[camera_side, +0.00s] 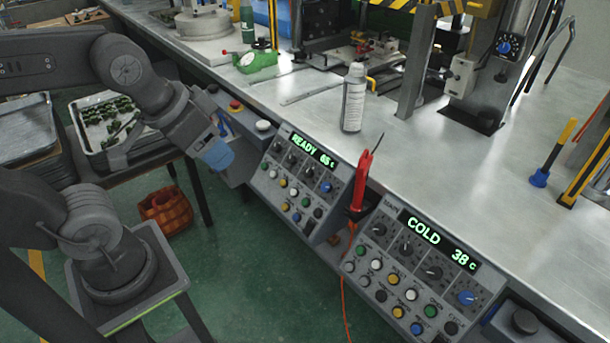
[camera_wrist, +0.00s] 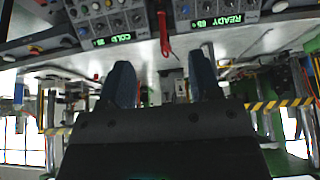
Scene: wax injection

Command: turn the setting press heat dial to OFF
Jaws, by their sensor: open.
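Two slanted control panels sit along the bench front. The left panel (camera_side: 281,201) reads READY 65 C and has several dark dials, one blue dial (camera_side: 326,187) and coloured buttons. The right panel (camera_side: 380,262) reads COLD 38 C, with a similar row and a blue dial (camera_side: 466,298). Dial labels are too small to read, so I cannot tell which dial is the press heat one. My gripper (camera_side: 218,153) is open and empty, left of the READY panel and apart from it. Both blue fingers (camera_wrist: 163,82) show in the wrist view, where the panels appear upside down along the top.
A red-handled tool (camera_side: 361,181) stands between the panels, with an orange cord hanging below. A spray can (camera_side: 353,97) stands on the bench behind. A red emergency button (camera_side: 235,105) is near my gripper. A tray (camera_side: 92,100) lies on a side table. The floor before the panels is clear.

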